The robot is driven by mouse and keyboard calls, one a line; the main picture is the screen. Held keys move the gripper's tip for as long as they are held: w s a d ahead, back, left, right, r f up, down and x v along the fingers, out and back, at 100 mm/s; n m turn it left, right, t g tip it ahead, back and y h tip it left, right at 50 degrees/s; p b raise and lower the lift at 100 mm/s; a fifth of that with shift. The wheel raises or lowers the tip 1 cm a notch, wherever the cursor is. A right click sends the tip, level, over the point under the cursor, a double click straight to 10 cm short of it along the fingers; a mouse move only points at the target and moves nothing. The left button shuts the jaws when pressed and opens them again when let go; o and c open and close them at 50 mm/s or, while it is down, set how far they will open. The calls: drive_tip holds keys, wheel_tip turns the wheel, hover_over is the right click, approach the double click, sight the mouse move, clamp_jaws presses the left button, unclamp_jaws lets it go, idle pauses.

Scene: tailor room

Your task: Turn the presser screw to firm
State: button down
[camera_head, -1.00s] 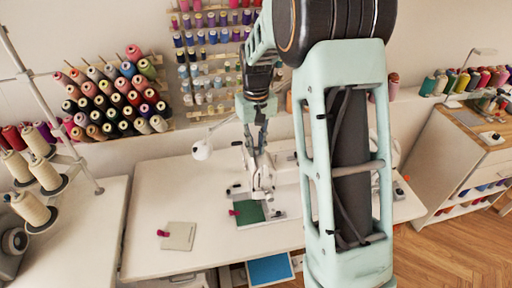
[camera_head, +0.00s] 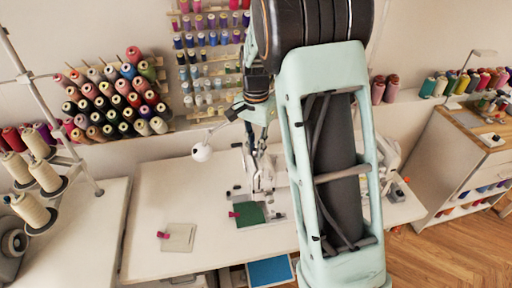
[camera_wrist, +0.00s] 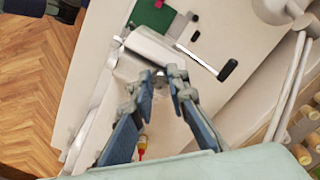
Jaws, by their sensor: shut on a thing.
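The white sewing machine (camera_head: 262,180) stands on the white table, partly hidden behind my arm. Its head (camera_wrist: 150,48) shows in the wrist view. My gripper (camera_wrist: 161,76) is above the machine head, pointing down at its top. Its two blue-grey fingers are closed in around a small grey metal presser screw (camera_wrist: 160,72), mostly hidden between the fingertips. In the head view my gripper (camera_head: 258,147) is small, and its grip cannot be made out. The screw's setting cannot be read.
A lever with a black handle (camera_wrist: 228,70) sticks out near the fingers. A green cloth (camera_head: 250,213) with a pink clip lies by the machine. A white ball-shaped thing (camera_head: 202,152) is left of my gripper. Thread racks (camera_head: 115,100) line the wall.

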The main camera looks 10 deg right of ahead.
sight(256, 150)
drive_tip(key=m+p, duration=0.1)
drive_tip(key=m, duration=0.4)
drive_tip(key=shift+m, duration=0.4)
idle(0.4)
drive_tip(key=c, duration=1.9)
unclamp_jaws()
wheel_tip(256, 150, up, 12)
drive_tip(key=shift+r, duration=0.1)
